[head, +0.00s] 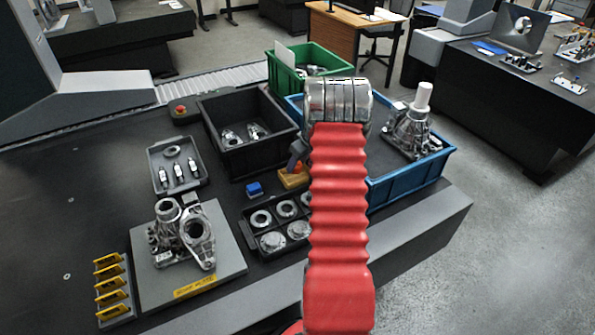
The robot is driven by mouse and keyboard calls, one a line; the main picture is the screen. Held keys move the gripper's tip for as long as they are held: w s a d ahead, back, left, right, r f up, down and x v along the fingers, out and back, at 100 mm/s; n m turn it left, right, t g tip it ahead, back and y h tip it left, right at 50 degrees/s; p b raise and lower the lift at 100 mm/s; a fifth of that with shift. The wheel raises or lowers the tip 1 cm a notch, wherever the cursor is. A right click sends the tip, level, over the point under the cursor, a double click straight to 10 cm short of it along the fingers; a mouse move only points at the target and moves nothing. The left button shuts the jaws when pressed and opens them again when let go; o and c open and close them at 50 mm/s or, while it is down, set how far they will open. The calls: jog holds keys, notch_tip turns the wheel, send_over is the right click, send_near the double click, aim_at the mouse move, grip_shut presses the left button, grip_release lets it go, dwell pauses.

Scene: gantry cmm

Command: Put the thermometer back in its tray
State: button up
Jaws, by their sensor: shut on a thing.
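My red arm runs up the middle of the head view and hides most of my gripper (297,152). Only a dark grey part of it shows, left of the arm. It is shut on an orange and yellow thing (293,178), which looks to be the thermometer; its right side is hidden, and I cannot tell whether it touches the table. A small grey tray (153,168) lies to the left, holding a metal ring and several dark-and-silver pieces. I cannot tell for sure whether this is the thermometer's tray.
A blue block (254,189) and a black tray of metal rings (262,254) lie close by. Black (262,156), green (340,54) and blue (410,184) bins stand behind. A casting (180,235) sits on a grey plate at front left.

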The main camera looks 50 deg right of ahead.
aim_at(299, 166)
jog(key=shift+f, duration=1.9)
jog(key=o, duration=0.9)
jog(key=v, duration=1.2)
jog(key=shift+a+r, duration=0.1)
